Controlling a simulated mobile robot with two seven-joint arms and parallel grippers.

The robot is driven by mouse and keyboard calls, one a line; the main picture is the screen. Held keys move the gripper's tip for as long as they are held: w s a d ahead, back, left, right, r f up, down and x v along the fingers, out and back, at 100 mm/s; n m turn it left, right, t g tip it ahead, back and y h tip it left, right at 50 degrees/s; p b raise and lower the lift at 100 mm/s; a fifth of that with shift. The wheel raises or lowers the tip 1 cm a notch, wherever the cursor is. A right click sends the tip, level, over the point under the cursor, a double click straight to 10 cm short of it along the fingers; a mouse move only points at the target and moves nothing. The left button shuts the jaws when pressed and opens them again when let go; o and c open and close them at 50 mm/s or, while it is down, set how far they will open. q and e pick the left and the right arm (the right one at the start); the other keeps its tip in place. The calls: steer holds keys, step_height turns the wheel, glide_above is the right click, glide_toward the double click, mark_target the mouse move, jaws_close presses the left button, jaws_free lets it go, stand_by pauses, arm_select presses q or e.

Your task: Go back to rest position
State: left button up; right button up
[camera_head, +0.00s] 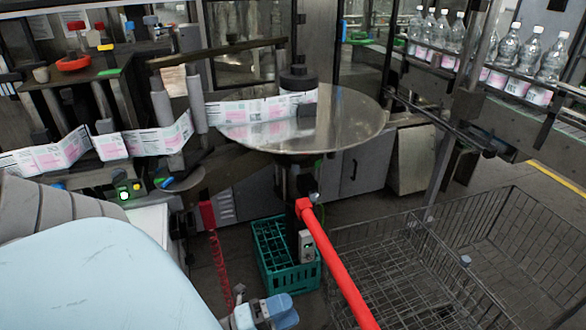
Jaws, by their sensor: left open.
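My left gripper (264,313) shows small at the bottom edge, left of centre, with pale blue and grey parts. It is open, and I see nothing held in it. It is low in the picture, just below the green crate (283,285) in this view. A large pale blue part of my own body fills the lower left corner. My right gripper is not in view.
The labeller has a round metal plate (345,118) and a printed label web (160,138). A red bar (336,262) slants up from the bottom. A wire cage (440,262) stands at right, below bottles on a conveyor (520,88). Some floor shows between them.

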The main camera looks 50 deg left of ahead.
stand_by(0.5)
arm_select(q)
steer(key=w+d+f+n+g+y+p, duration=0.1)
steer(key=d+f+n+g+y+p, duration=0.1)
steer(key=d+n, duration=0.4)
steer(key=w+d+f+n+g+y+p, duration=0.1)
steer(key=d+f+n+g+p, duration=0.4)
steer(key=n, duration=0.8)
steer(key=shift+d+g+y, duration=0.4)
steer(key=shift+d+g, duration=0.1)
steer(key=shift+d, duration=0.2)
steer(key=shift+w, duration=0.1)
